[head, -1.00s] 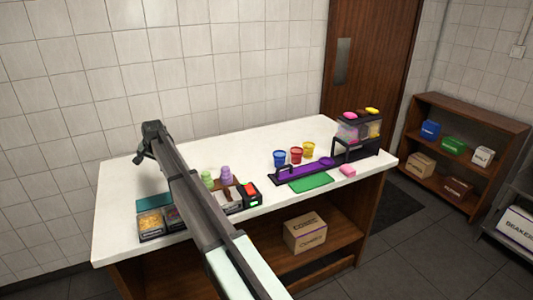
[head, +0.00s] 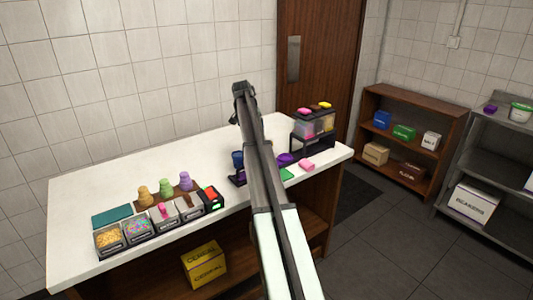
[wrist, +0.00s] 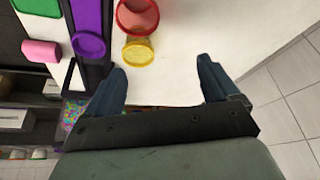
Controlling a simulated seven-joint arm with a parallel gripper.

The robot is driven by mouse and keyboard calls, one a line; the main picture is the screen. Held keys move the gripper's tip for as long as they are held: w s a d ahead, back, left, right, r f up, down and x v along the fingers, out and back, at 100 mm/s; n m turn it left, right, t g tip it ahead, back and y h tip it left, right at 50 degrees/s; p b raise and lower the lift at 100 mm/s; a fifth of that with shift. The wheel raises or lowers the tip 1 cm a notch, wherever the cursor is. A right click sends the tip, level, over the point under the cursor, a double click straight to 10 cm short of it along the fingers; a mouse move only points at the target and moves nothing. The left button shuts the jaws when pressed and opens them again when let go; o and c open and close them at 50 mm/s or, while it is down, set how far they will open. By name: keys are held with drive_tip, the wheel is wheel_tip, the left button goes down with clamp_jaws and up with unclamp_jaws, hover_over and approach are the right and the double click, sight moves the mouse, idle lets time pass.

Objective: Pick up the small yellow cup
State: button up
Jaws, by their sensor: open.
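The small yellow cup (wrist: 138,56) shows in the wrist view, its round rim touching or nearly touching the red cup (wrist: 137,17) above it in the picture. My gripper (wrist: 160,69) is open and empty, with its fingers spread wide. The yellow cup lies just beyond the left fingertip, apart from it as far as I can tell, and left of the middle of the gap. In the head view my gripper (head: 242,90) is raised above the counter's far side, and my arm hides the yellow and red cups. The blue cup (head: 237,159) shows beside the arm.
A topping dispenser (head: 314,127) stands right. Topping bins (head: 138,228) and several coloured cone-like stacks (head: 165,189) are at left. The counter's back (head: 130,165) is clear.

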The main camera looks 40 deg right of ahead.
drive_tip(key=d+f, duration=0.4)
drive_tip(key=s+d+f, duration=0.1)
drive_tip(key=d+f, duration=0.1)
drive_tip(key=shift+d+f, duration=0.3)
drive_tip(key=shift+d, duration=0.05)
drive_tip(key=shift+s+x, duration=0.2)
drive_tip(key=shift+x, duration=2.8)
drive_tip(key=shift+c, duration=0.3)
drive_tip(key=c, duration=1)
drive_tip(key=shift+o, duration=0.2)
